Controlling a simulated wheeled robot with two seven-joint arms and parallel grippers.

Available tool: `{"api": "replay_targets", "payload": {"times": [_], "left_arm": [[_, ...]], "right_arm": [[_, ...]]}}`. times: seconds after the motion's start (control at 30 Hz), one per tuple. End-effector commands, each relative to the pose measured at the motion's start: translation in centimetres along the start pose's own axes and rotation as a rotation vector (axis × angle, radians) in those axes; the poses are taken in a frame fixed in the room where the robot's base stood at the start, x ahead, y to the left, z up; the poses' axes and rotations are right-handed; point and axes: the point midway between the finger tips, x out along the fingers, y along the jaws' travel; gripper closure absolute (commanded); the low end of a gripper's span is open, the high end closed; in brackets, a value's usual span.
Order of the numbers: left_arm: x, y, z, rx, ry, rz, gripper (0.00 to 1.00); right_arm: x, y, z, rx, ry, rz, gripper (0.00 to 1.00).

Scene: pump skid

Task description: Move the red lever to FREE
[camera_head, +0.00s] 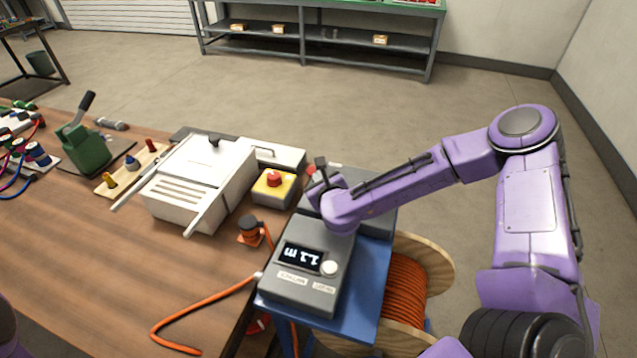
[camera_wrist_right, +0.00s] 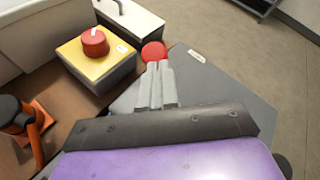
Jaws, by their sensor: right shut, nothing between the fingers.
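The red lever's round red end (camera_wrist_right: 153,52) shows just beyond my right fingertips in the right wrist view. Its red end (camera_head: 311,169) also shows small in the head view, beside my right wrist, and the rest of the lever is hidden. My right gripper (camera_wrist_right: 160,66) is shut and empty, with its tips pointing at the red end. I cannot tell if they touch. In the head view the right gripper (camera_head: 317,177) is over the far part of the grey cable-meter unit (camera_head: 310,298), largely hidden by my wrist. My left gripper is out of view.
A yellow box with a red button (camera_head: 274,180) stands left of my right gripper. An orange cable (camera_head: 190,308) runs over the wooden bench into the unit. A cable drum (camera_head: 405,290) stands at the right.

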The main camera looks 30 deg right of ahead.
Motion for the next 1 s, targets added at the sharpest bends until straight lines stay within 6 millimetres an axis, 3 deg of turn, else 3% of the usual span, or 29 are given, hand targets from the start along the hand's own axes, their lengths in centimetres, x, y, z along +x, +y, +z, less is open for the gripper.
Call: {"api": "replay_targets", "payload": {"times": [0.57, 0.73, 1.0], "left_arm": [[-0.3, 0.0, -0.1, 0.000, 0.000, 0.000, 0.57], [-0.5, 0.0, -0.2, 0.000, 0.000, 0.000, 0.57], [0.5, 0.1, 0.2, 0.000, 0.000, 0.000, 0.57]], "right_arm": [[0.8, -1.6, 1.4, 0.005, 0.003, 0.001, 1.00], [1.6, -2.7, 2.1, 0.078, 0.100, 0.069, 1.00], [3.5, -4.4, 2.6, 0.072, 0.095, 0.066, 1.00]]}}
